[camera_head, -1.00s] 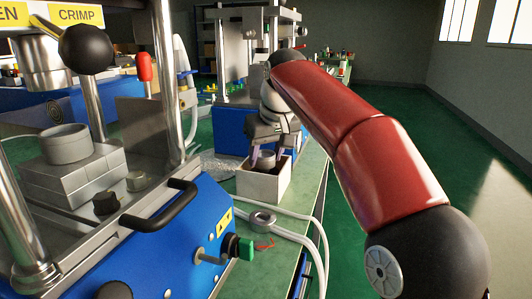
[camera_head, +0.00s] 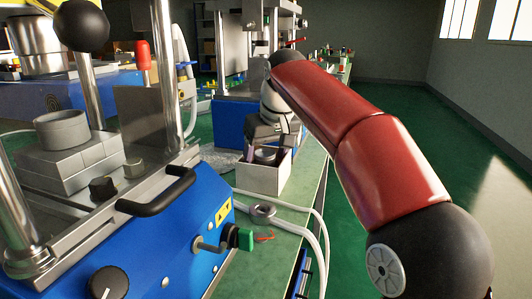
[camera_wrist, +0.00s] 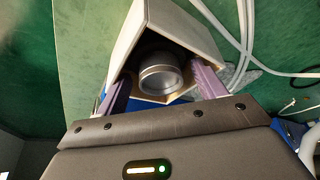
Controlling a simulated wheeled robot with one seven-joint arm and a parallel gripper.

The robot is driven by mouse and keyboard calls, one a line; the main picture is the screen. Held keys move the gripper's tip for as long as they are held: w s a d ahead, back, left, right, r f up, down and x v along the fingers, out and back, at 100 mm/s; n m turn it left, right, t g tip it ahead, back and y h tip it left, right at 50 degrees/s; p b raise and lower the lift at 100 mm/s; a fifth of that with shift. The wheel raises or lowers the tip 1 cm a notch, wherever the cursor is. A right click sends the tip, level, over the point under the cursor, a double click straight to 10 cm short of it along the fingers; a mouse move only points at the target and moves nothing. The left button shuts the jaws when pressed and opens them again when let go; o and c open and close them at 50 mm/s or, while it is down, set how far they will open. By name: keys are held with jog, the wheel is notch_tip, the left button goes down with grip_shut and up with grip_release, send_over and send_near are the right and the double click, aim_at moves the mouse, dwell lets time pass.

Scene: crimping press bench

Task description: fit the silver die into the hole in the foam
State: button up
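The silver die (camera_head: 265,154), a round metal cup-like piece, stands in an open white box (camera_head: 262,181) on the green bench. In the wrist view the die (camera_wrist: 160,76) sits between my two purple fingers, with its round top facing the camera. My gripper (camera_wrist: 160,82) is open around it, its fingers reaching into the box on either side; small gaps seem to show beside the die. In the head view my gripper (camera_head: 267,152) is over the box and partly hides its inside. I cannot make out the foam or its hole.
A blue press (camera_head: 170,245) with a black handle and a grey ring-topped block (camera_head: 62,130) fills the left. A metal ring (camera_head: 263,212) and white cables (camera_head: 305,222) lie before the box. Another blue press stands behind it.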

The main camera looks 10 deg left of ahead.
jog(key=p+v, duration=0.2)
jog(key=v, duration=0.5)
jog(key=shift+s+d+r, duration=0.1)
jog(key=shift+s+r, duration=0.1)
jog(key=shift+r, duration=0.15)
